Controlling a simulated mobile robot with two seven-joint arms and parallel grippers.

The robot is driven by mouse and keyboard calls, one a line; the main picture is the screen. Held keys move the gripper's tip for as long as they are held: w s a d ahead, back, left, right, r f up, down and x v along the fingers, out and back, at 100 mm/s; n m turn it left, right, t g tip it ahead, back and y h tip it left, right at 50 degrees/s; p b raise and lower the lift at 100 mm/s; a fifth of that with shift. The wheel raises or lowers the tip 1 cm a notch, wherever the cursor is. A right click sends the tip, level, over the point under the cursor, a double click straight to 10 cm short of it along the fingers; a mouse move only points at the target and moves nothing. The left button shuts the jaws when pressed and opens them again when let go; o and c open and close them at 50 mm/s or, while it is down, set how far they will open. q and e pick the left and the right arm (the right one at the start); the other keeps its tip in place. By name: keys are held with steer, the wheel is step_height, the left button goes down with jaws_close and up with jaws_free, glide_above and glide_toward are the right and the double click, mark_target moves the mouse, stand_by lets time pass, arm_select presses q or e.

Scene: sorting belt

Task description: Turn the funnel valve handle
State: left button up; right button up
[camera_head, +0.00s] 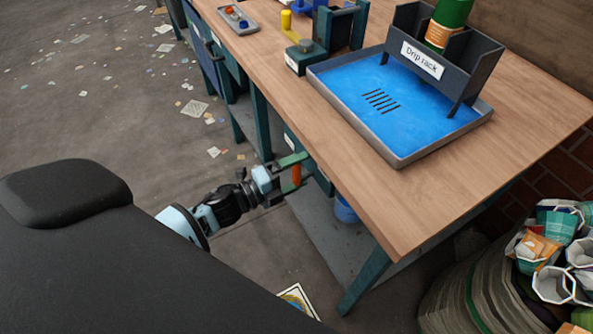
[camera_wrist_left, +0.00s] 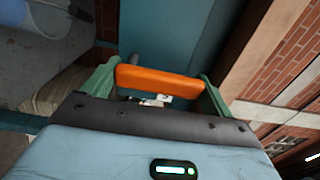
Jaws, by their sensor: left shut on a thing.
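My left gripper (camera_head: 293,172) has its green fingers on both sides of an orange bar (camera_head: 296,175), beside the front edge of the workbench and below its top. In the left wrist view the orange bar (camera_wrist_left: 158,84) spans the gap between the fingers (camera_wrist_left: 160,74), touching both. It looks like the valve handle, and the gripper is shut on it. The funnel and the valve body cannot be made out; the bench top may hide them. My right gripper is not in view.
The wooden workbench (camera_head: 408,204) overhangs close to my left gripper. On it stand a blue-floored tray (camera_head: 350,86), a drip rack (camera_head: 422,59) with a green bottle and a small tray (camera_head: 239,17). A full bin (camera_head: 470,285) is at lower right. Paper scraps litter the floor.

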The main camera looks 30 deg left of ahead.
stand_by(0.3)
arm_select(q)
steer(key=o, duration=1.2)
steer(key=v, duration=0.8)
